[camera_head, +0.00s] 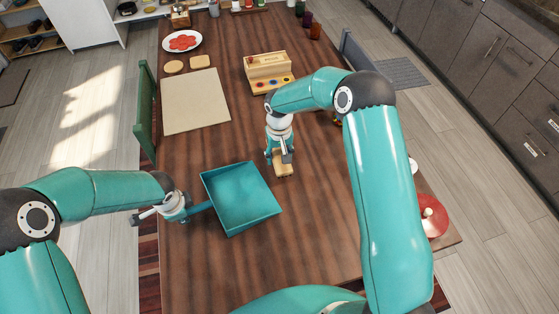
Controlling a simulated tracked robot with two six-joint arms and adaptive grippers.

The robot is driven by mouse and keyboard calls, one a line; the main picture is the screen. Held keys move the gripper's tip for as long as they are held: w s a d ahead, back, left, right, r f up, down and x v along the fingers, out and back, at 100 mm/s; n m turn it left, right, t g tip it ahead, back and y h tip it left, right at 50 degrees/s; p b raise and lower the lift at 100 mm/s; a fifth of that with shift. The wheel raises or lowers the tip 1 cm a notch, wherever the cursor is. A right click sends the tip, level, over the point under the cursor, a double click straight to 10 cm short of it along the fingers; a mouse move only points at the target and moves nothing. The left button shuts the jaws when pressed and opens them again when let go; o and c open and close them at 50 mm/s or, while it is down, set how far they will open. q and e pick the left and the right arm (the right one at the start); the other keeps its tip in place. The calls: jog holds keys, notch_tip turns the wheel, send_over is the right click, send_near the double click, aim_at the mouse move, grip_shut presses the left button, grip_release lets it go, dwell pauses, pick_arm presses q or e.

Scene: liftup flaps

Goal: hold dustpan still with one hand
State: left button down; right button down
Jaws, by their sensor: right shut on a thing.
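The teal dustpan (241,197) lies on the wooden table, its open tray facing up and its handle (200,208) pointing left. My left gripper (185,212) is at the outer end of this handle. Its fingers are small here, and I cannot tell whether they are closed on the handle. My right gripper (281,154) is shut on a light wooden brush-like tool (283,168), above and right of the dustpan. The gripper covers the upper part of the tool, and I cannot tell whether the tool touches the table.
A beige mat (195,102), a plate with red food (182,41) and a wooden box (268,72) are toward the table's far end. A red lid (432,216) is at the right edge. A green chair (145,110) stands at left. The table before the dustpan is clear.

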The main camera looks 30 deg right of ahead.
jog(key=shift+r, duration=2.05)
pick_arm(q)
jog(key=c, duration=1)
grip_release()
jog(key=shift+o, duration=0.2)
jog(key=shift+r, duration=0.1)
notch_tip(320, 180, up, 12)
jog(key=s, duration=0.2)
jog(key=shift+f, duration=0.25)
jog(key=shift+s, duration=0.15)
pick_arm(e)
jog(key=shift+s, duration=0.1)
